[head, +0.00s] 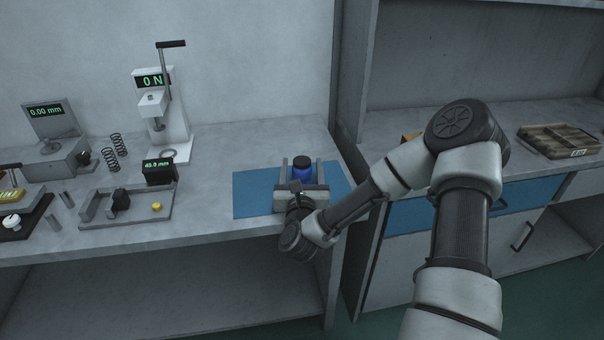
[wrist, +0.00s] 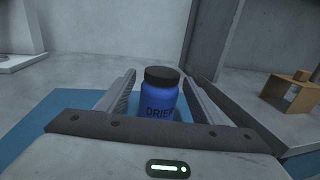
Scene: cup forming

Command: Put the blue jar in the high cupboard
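The blue jar (head: 302,171) with a dark lid stands upright on a blue mat (head: 253,193) near the right end of the left bench. In the wrist view the jar (wrist: 159,95) shows part of a dark label. My gripper (head: 300,165) is low over the mat, its two fingers on either side of the jar. In the wrist view my gripper (wrist: 157,85) is open, with a gap visible between the jar and each finger. The jar's lower part is hidden behind the gripper body. No high cupboard is clearly identifiable in view.
A grey upright panel (head: 351,75) stands right of the mat. Beyond it, a lower counter holds a divided tray (head: 560,141) and a cardboard-coloured box (wrist: 288,92). Measuring devices, springs and a press (head: 163,110) stand on the bench to the left.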

